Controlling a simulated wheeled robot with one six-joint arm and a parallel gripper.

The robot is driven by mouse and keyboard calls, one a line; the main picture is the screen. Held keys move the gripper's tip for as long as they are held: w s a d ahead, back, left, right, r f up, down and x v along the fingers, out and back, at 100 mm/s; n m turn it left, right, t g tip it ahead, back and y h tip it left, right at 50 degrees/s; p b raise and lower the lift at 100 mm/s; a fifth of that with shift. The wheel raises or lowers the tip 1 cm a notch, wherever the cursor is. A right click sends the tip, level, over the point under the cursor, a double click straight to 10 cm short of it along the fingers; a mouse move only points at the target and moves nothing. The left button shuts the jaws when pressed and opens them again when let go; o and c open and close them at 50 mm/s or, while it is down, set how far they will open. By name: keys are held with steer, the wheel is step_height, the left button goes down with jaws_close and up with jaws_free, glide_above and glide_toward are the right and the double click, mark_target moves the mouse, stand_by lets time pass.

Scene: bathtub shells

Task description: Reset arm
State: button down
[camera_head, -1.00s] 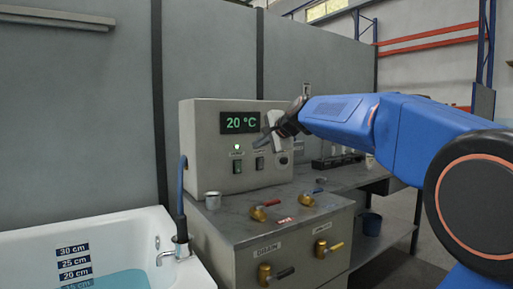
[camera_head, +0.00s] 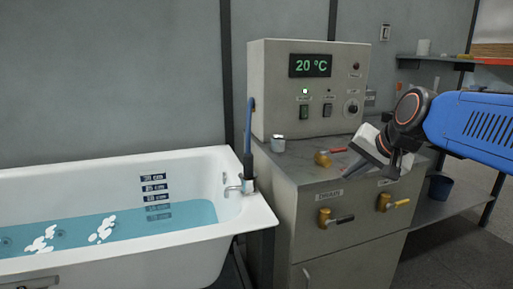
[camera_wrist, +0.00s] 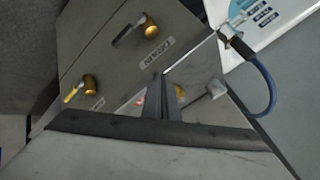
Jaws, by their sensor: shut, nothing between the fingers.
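My gripper (camera_head: 374,156) hangs at the end of my blue arm on the right of the head view, tilted down over the front right of the control cabinet. Its dark fingers also show in the wrist view (camera_wrist: 160,80), together and with nothing between them. The fingers are above the cabinet's counter and overlap a valve there in the picture. Whether they touch anything cannot be told.
The grey control box (camera_head: 272,90) reads 20 °C. The cabinet front has a black-handled drain valve (camera_head: 325,218) and a yellow-handled valve (camera_head: 384,202). A metal cup (camera_head: 278,144) stands on top. The bathtub (camera_head: 250,212) holds water and white shells at left. A blue bucket (camera_head: 441,187) is at right.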

steer(key=s+d+f+n+g+h, duration=0.1)
steer(key=s+d+f+n, duration=0.1)
steer(key=s+f, duration=0.7)
steer(key=s+d+f+n+g+h, duration=0.1)
steer(key=s+f+n, duration=0.3)
steer(key=s+f, duration=0.6)
steer(key=s+d+g, duration=0.1)
steer(key=s, duration=0.2)
steer(key=shift+s, duration=0.15)
